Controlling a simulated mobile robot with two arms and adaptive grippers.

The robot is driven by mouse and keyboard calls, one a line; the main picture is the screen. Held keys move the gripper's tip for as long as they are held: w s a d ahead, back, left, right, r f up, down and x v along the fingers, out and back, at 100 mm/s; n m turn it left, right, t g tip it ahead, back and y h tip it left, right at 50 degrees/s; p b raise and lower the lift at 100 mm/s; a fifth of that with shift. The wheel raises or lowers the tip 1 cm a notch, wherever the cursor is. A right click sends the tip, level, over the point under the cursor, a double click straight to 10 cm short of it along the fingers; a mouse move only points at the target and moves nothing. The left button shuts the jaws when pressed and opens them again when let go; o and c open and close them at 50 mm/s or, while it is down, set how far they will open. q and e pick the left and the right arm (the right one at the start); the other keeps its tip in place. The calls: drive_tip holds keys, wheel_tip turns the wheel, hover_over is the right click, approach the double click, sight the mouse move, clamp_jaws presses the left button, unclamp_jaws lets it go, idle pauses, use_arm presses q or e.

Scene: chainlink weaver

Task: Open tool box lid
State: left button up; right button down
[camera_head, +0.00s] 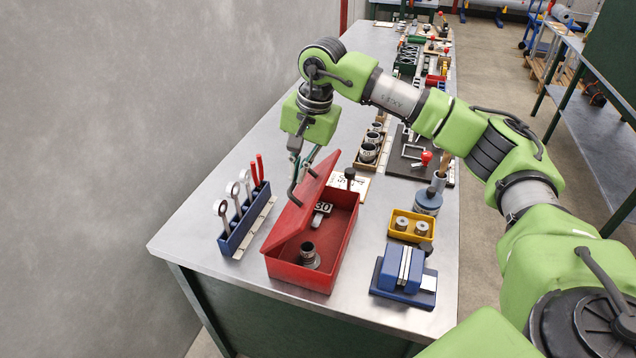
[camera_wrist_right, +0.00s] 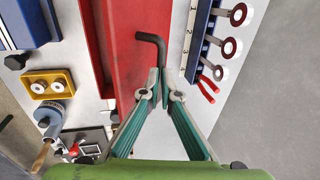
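The red tool box (camera_head: 345,238) stands near the front end of the metal workbench. Its red lid (camera_head: 290,222) is raised at a slant along the box's left side, and the inside shows. The lid's outer face also fills the upper middle of the right wrist view (camera_wrist_right: 112,30). My right gripper (camera_head: 302,182) is above the lid's outer face. Its fingers are closed together on the bent black handle bar (camera_wrist_right: 150,38); part of the bar is hidden by the fingers. My left gripper is not in view.
Inside the box are a dark round part (camera_head: 309,256) and a piece marked 30 (camera_head: 322,208). A blue tool rack (camera_head: 240,228) stands left. A yellow tray (camera_head: 411,226) and blue vise (camera_head: 403,272) stand right. A grey wall (camera_head: 130,120) borders the bench's left.

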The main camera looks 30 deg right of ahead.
drive_tip(key=c, duration=2.2)
unclamp_jaws()
drive_tip(key=shift+a+f, duration=0.5)
drive_tip(key=shift+f, duration=0.2)
drive_tip(key=shift+o, duration=0.2)
drive_tip(key=shift+w+d+f, duration=0.1)
drive_tip(key=shift+w+f, duration=0.1)
drive_tip(key=shift+w, duration=0.1)
drive_tip(key=shift+s+r, duration=0.1)
drive_tip(key=shift+r, duration=0.05)
drive_tip(key=shift+r, duration=0.2)
drive_tip(key=w+a+r+p, duration=0.3)
drive_tip(key=w+r+p, duration=0.1)
drive_tip(key=r, duration=0.2)
drive_tip(key=w+a+r+p, duration=0.3)
drive_tip(key=w+r+p, duration=0.1)
drive_tip(key=r+p, duration=0.1)
drive_tip(key=shift+w+a+r+p, duration=0.15)
drive_tip(key=shift+a+r+p, duration=0.15)
drive_tip(key=shift+a+r, duration=0.1)
drive_tip(key=shift+d+r, duration=0.1)
